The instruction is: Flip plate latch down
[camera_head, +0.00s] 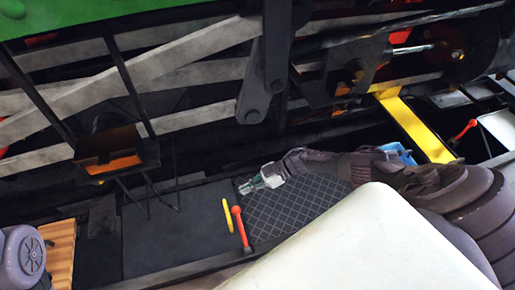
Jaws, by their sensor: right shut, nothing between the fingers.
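A dark plate with a diamond tread pattern (300,208) lies below the tram's side, in the middle of the view. A red-handled lever (240,228) and a short yellow bar (227,215) stand at its left edge. I cannot tell which part is the plate latch. My right gripper (246,187) reaches in from the right over the plate's upper left corner. It is shut and empty, a little above the red knob in the picture and apart from it. My left gripper is not in view.
Grey rods and a dark crank link (265,70) run across the top. A yellow beam (415,123) and another red-handled lever (464,130) are at the right. A dark box with an orange inside (115,160) hangs at the left. A flat dark panel (170,235) lies left of the plate.

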